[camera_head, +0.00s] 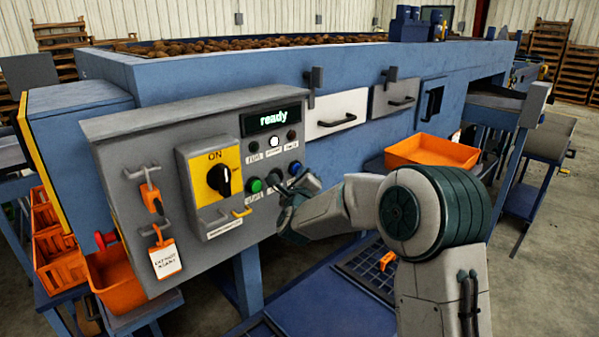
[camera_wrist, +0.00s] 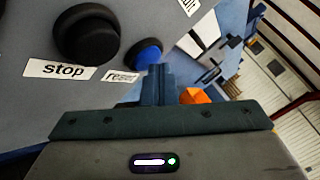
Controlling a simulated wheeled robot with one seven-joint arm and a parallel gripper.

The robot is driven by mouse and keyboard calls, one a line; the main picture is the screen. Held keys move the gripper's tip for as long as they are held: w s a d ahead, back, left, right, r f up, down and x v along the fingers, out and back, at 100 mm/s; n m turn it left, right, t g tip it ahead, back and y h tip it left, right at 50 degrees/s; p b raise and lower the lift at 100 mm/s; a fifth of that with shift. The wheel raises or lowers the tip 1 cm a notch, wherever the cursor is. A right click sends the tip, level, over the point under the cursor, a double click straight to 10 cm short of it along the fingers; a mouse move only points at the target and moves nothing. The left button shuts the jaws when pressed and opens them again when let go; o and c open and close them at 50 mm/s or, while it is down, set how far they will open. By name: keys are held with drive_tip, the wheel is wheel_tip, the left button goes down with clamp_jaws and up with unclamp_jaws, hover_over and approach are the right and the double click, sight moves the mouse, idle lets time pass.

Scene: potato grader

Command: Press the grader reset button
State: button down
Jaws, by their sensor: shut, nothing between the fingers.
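The blue reset button (camera_wrist: 146,54) sits on the grey control panel (camera_head: 130,190), right of the larger black stop button (camera_wrist: 86,35) in the wrist view. Its label (camera_wrist: 120,76) is partly covered by my gripper. In the head view the blue button (camera_head: 295,168) shows just above my gripper (camera_head: 284,188). My gripper's shut, empty fingers (camera_wrist: 157,72) point at the panel and overlap the blue button's lower right edge in the wrist view. I cannot tell whether they touch it. The panel display (camera_head: 273,119) reads "ready".
A green button (camera_head: 255,185) and a yellow-backed rotary switch (camera_head: 219,180) marked ON are left of my gripper. Lockout tags (camera_head: 165,259) hang at the panel's left. An orange crate (camera_head: 432,152) stands right, behind my arm. Potatoes lie on the grader's top.

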drive_tip(key=shift+s, duration=0.1)
drive_tip(key=shift+s+d+b, duration=0.55)
drive_tip(key=shift+d+b, duration=0.05)
drive_tip(key=shift+b, duration=0.35)
drive_tip(key=s+d+b, duration=0.3)
drive_tip(key=b, duration=0.1)
drive_tip(key=shift+s+d, duration=0.3)
idle(0.5)
